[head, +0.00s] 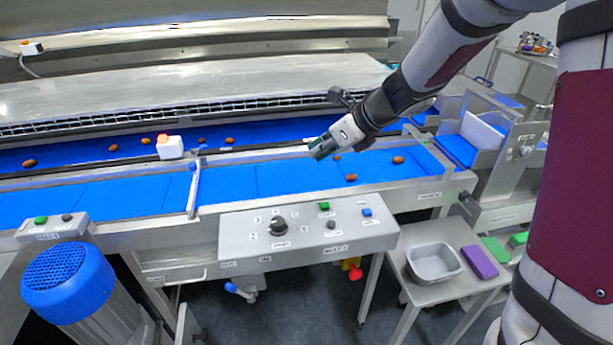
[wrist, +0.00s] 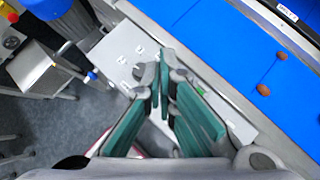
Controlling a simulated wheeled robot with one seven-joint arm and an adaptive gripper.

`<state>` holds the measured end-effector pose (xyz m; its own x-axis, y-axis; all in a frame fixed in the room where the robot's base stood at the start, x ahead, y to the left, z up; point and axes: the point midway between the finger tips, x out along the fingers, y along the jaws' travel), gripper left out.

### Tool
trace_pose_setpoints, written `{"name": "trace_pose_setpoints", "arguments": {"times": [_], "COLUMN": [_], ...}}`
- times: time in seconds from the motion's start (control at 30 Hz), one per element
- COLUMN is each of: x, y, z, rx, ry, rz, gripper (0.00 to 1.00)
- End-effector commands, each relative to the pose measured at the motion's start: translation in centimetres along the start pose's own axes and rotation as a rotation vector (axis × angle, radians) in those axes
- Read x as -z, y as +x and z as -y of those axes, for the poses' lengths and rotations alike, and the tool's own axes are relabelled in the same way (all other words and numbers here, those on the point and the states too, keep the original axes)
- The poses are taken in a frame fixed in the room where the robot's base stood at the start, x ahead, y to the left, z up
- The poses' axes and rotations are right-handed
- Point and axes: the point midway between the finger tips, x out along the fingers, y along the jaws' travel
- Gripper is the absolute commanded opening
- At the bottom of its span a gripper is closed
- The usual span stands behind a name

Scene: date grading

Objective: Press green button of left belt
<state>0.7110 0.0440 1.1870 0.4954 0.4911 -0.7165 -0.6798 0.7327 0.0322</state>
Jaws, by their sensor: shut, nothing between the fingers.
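A small control box (head: 52,229) at the left end of the belt frame carries a green button (head: 41,220) and a black button (head: 67,217). A larger sloped control panel (head: 350,230) at the middle front has another green button (head: 323,206), a black rotary knob (head: 278,226), a small black button and a blue button. My gripper (head: 318,151) is shut and empty, above the blue belt and apart from both sets of buttons. In the wrist view its teal fingers (wrist: 161,75) meet over the panel (wrist: 118,48) and hide part of it.
The blue belt (head: 110,198) carries several brown dates. A blue motor (head: 66,278) stands below the small box. A side table at right holds a grey tub (head: 433,245) and a purple block (head: 479,262).

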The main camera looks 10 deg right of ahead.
Motion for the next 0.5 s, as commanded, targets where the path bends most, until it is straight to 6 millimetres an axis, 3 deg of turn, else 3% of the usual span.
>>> {"name": "trace_pose_setpoints", "arguments": {"times": [0.03,0.2,0.33,0.5], "x": [0.8,2.9,4.5,5.6], "y": [1.8,5.9,8.1,9.6], "z": [1.6,5.9,8.2,9.7], "rx": [0.009,0.048,0.072,0.091], "ry": [0.119,0.484,0.689,0.828], "rz": [0.005,0.037,0.056,0.070], "gripper": [0.00,0.00,0.00,0.00]}}
